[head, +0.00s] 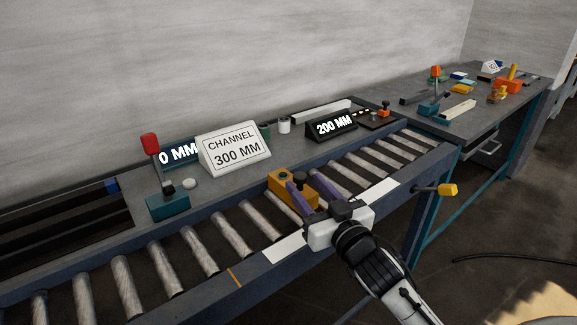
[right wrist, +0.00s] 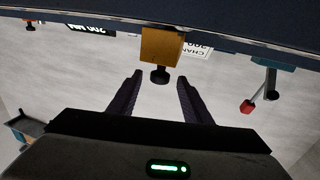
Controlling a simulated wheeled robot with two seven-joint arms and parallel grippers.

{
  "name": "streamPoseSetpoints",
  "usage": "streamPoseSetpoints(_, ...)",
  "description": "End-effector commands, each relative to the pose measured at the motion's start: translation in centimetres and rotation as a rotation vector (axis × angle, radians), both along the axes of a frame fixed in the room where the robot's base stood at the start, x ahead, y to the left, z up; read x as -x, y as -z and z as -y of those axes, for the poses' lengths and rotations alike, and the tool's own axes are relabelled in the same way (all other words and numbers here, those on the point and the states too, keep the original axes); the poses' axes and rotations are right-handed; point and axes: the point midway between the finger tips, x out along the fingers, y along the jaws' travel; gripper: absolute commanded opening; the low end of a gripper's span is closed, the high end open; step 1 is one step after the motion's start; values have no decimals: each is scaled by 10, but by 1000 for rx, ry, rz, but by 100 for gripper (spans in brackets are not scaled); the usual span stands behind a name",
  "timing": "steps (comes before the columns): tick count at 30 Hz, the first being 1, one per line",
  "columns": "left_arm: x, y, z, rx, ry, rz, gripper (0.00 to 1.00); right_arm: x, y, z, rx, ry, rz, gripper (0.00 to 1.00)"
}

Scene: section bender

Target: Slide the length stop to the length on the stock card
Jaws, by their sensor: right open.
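The stock card (head: 235,147) is white and reads CHANNEL 300 MM. It stands on the back ledge and shows upside down in the right wrist view (right wrist: 196,50). The length stop, an orange block (head: 281,189) with a black knob, sits across the roller conveyor. In the right wrist view the block (right wrist: 162,45) and its knob (right wrist: 160,75) lie ahead, between the lines of the fingers. My right gripper (head: 302,181) is open, its purple fingers (right wrist: 160,79) beside the stop. Contact cannot be told. My left gripper is not in view.
A black 200 MM plate (head: 331,126) stands right of the card; another plate (head: 178,153) is partly hidden behind it, showing "0 MM". A red-handled lever (head: 150,145) stands left. White strips (head: 285,248) lie on the front rail (head: 200,292). A cluttered bench (head: 420,98) adjoins at right.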

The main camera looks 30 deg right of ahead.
Motion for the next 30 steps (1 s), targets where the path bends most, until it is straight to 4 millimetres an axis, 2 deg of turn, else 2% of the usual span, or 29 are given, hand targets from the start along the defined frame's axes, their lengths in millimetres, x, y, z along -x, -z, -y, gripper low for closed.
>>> streamPoseSetpoints(6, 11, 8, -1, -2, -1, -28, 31, -43, -2, 6, 1, 0, 2, 45)
streamPoseSetpoints(12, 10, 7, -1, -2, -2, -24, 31, -69, -1, 10, 1, 0, 1, 45)
streamPoseSetpoints(16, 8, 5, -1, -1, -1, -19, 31, -76, 0, 11, 1, -1, 0, 45)
streamPoseSetpoints(24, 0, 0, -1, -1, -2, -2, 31, -78, 0, 11, 1, -1, -1, 45)
streamPoseSetpoints(26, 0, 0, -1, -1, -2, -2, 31, -78, 0, 11, 1, 0, -1, 36)
streamPoseSetpoints(30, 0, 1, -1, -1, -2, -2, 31, -77, 0, 11, 0, -1, -1, 13)
